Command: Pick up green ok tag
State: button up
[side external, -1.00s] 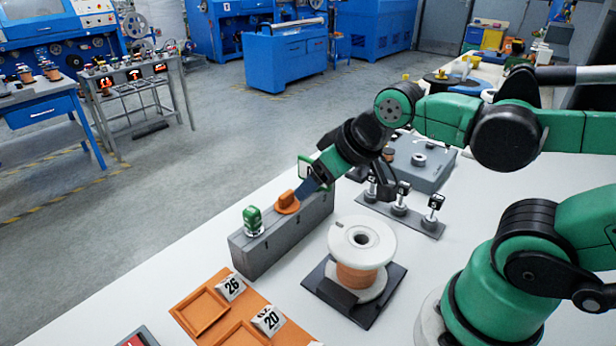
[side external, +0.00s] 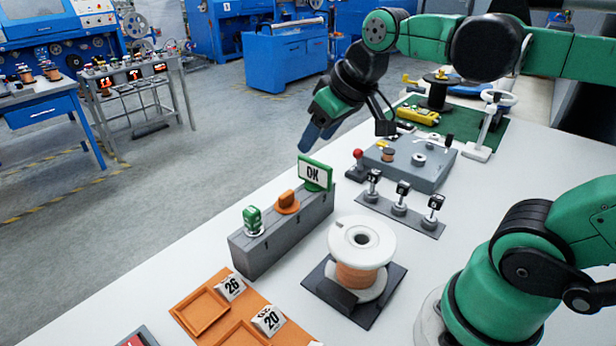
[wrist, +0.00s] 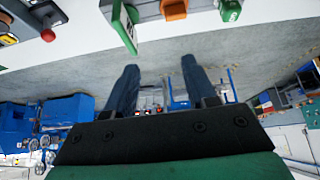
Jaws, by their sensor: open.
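The green OK tag (side external: 315,173) stands upright on the far end of a grey block (side external: 282,233). It has a white face with black "OK" letters and a green frame. In the wrist view the tag (wrist: 125,26) shows nearly edge-on at the top, left of centre. My gripper (side external: 314,138) is above and beyond the tag, tilted downward and apart from it. In the wrist view my gripper (wrist: 158,72) has its two dark fingers spread, with nothing between them.
An orange knob (side external: 287,201) and a green knob (side external: 253,220) share the block. A wire spool (side external: 361,255) stands in front on a dark base. A rack of small black-topped posts (side external: 401,208) and a grey control box (side external: 411,162) lie to the right.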

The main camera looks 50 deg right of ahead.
jog(key=g, duration=0.2)
send_over(316, 162)
jog(key=shift+s+d+f, duration=0.2)
jog(key=shift+s+f, duration=0.25)
jog(key=shift+f, duration=0.15)
notch_tip(316, 162, down, 4)
jog(key=shift+a+f, duration=0.15)
jog(key=shift+f, duration=0.55)
jog(key=shift+t, duration=0.3)
jog(key=shift+x, duration=2.6)
grip_shut()
